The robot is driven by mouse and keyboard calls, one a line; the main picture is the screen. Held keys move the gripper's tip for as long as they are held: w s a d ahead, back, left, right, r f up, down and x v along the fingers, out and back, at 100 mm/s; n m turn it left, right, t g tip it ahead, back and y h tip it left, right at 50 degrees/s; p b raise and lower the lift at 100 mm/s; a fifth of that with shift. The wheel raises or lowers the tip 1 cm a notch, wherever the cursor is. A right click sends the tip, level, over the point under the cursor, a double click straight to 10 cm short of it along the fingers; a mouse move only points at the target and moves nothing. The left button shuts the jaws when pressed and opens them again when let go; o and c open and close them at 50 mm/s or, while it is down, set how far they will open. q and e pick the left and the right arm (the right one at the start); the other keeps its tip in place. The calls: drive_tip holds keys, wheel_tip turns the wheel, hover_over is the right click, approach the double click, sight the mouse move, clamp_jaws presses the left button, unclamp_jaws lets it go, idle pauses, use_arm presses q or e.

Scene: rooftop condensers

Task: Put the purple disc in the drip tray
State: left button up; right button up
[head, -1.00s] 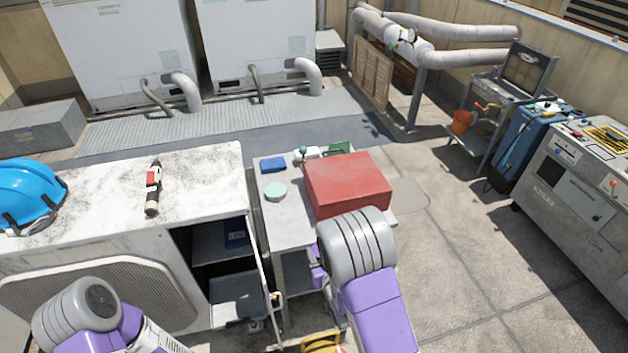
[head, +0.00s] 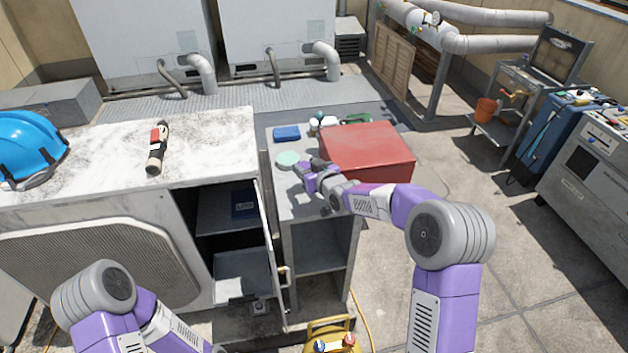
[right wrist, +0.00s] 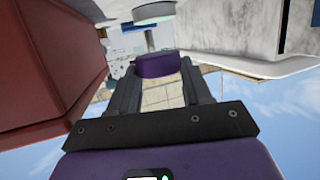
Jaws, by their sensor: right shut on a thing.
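In the right wrist view, the purple disc (right wrist: 158,64) sits between the fingertips of my right gripper (right wrist: 160,78), which is shut on it. In the head view my right gripper (head: 304,170) is over the small grey cart, left of the red box and close to a mint-green disc (head: 288,159). The mint-green disc also shows at the top of the right wrist view (right wrist: 155,20).
The red box (head: 368,150) fills the cart's right side. A blue block (head: 287,134) lies at its back. Left of the cart, a white unit (head: 90,145) has an open compartment (head: 240,272) and door. A yellow object (head: 335,330) stands on the floor in front.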

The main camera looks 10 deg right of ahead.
wheel_tip(320, 180, down, 7)
drive_tip(key=shift+r+b, duration=0.15)
drive_tip(key=shift+b, duration=0.55)
drive_tip(key=shift+r, duration=0.1)
drive_tip(key=o, duration=1)
drive_tip(key=shift+o, duration=0.2)
